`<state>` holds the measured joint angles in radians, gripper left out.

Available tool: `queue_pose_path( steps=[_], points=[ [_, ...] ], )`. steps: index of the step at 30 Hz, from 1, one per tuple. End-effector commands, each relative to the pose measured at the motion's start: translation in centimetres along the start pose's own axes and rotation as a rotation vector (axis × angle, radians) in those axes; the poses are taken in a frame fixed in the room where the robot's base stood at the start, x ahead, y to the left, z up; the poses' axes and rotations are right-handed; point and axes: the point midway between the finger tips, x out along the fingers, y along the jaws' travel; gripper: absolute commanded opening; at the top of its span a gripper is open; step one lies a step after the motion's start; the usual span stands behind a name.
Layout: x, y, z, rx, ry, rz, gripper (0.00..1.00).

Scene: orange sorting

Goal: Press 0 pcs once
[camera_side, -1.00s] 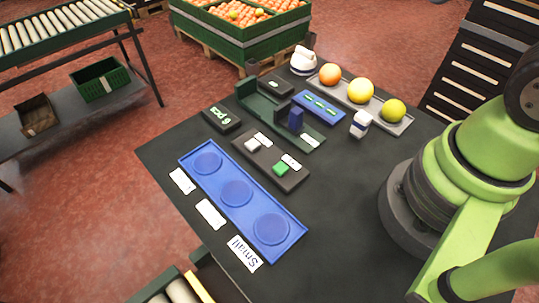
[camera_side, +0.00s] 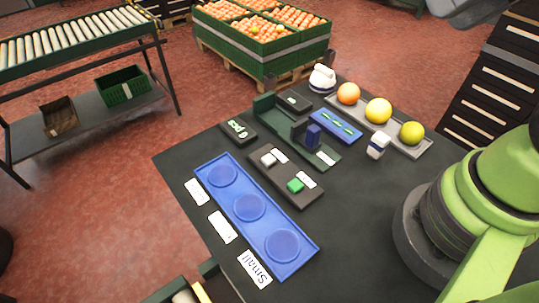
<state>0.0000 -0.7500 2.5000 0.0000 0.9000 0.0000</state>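A dark button panel (camera_side: 256,165) lies in the middle of the black table. Nothing touches the buttons. My gripper does not show in this view; only green parts of my arm show at the right.
A blue tray (camera_side: 265,232) with three empty round recesses lies in front, beside white cards, one reading "Small" (camera_side: 255,268). A grey tray (camera_side: 425,148) holds three fruits at the back right.

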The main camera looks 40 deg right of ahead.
Motion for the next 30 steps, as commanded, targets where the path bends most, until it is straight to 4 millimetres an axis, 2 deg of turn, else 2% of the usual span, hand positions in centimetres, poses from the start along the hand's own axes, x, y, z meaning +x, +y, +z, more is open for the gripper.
queue_pose_path(
  steps=[1, 4, 30],
  points=[
    [0.0, 0.0, 0.0, 0.0, 0.0, 0.0, 0.22],
    [0.0, 0.0, 0.0, 0.0, 0.0, 0.0, 0.0],
    [0.0, 0.0, 0.0, 0.0, 0.0, 0.0, 0.0]
  ],
)
